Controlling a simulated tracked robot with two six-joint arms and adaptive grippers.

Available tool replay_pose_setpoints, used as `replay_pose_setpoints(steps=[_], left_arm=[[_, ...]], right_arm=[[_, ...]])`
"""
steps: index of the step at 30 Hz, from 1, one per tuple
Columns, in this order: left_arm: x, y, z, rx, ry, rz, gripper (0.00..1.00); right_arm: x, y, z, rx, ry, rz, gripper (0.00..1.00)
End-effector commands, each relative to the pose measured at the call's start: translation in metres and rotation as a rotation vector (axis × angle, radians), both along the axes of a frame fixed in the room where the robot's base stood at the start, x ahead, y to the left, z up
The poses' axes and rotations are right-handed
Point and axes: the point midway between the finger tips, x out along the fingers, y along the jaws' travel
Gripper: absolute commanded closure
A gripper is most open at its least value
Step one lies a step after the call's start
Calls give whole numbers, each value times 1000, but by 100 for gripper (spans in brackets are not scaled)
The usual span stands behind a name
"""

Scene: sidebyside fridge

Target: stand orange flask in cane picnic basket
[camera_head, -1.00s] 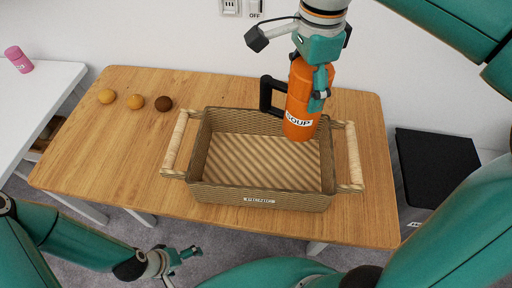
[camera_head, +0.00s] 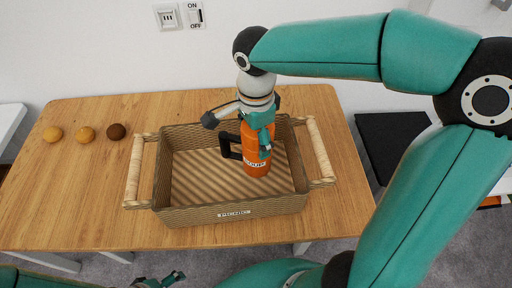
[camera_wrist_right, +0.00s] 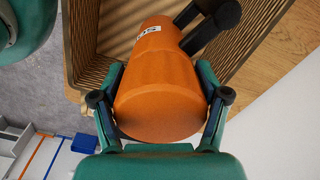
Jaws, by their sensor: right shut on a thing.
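The orange flask (camera_head: 257,157), with a black handle and a white "SOUP" label, is upright inside the cane picnic basket (camera_head: 235,211), toward its right side. I cannot tell whether its base touches the basket floor. My right gripper (camera_head: 258,128) is shut on the flask's upper part from above. In the right wrist view the flask (camera_wrist_right: 160,85) sits between both fingers, with the basket's ribbed wall (camera_wrist_right: 84,50) behind it. My left gripper (camera_head: 160,281) is at the bottom edge, below the table's front edge, partly cut off; its jaws are too small to judge.
The basket stands on a wooden table (camera_head: 75,210) and has two pale side handles. A black-topped box (camera_head: 385,140) stands right of the table.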

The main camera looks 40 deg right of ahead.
Motion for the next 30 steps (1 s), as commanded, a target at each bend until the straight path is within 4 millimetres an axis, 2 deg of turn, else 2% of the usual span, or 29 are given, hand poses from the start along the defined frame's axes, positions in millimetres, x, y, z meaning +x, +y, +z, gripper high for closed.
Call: replay_pose_setpoints(steps=[4,10,18,19,23,24,30], left_arm=[[0,0,-1,0,0,0,0],[0,0,-3,0,0,0,0],[0,0,-3,0,0,0,0],[0,0,-3,0,0,0,0],[0,0,-3,0,0,0,0],[0,0,-3,0,0,0,0],[0,0,-3,0,0,0,0]], right_arm=[[0,0,-11,0,0,1,95],[1,1,-39,-1,1,2,95],[1,1,-44,1,-1,3,95],[0,1,-45,0,0,4,24],[0,1,-45,0,1,4,2],[1,1,-45,0,0,4,0],[1,1,-44,0,-1,4,0]])
